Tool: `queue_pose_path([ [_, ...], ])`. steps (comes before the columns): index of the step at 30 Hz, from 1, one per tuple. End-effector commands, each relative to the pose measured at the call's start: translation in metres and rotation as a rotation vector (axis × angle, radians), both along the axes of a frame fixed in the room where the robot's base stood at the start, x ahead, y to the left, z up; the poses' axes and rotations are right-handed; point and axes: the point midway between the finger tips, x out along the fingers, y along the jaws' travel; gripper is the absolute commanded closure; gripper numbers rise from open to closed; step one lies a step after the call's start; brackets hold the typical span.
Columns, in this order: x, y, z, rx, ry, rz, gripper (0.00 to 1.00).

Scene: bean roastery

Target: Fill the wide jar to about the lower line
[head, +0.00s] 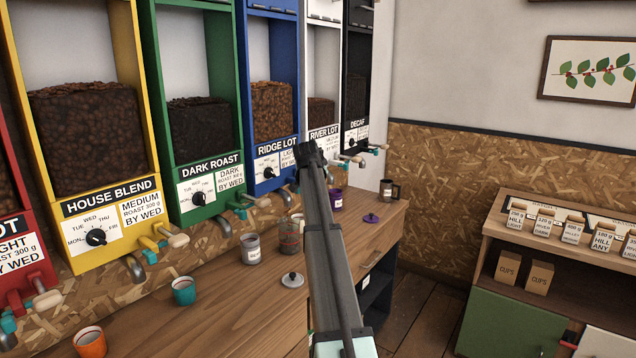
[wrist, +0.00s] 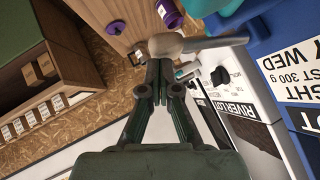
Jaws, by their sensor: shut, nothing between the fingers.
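My gripper (head: 308,153) is shut and empty, raised in front of the blue Ridge Lot dispenser (head: 270,148). In the wrist view my closed fingertips (wrist: 160,72) are right at a pale wooden lever knob (wrist: 165,45) beside the blue panel; contact is unclear. My arm hides part of the counter.
A grey lid (head: 292,280), teal cup (head: 184,292) and orange cup (head: 90,343) are on the counter (head: 225,318). Several dispensers line the wall; a shelf (head: 540,235) stands right.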

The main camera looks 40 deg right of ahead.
Motion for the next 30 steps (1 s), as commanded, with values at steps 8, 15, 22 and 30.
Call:
queue_pose_path([
  [8, -0.032, 0.023, 0.04, -0.003, -0.005, 0.002, 1.0],
  [15, -0.053, 0.047, 0.067, -0.003, -0.003, 0.002, 1.0],
  [22, -0.062, 0.056, 0.078, -0.003, -0.002, 0.001, 1.0],
  [30, -0.063, 0.057, 0.08, -0.003, -0.002, 0.001, 1.0],
])
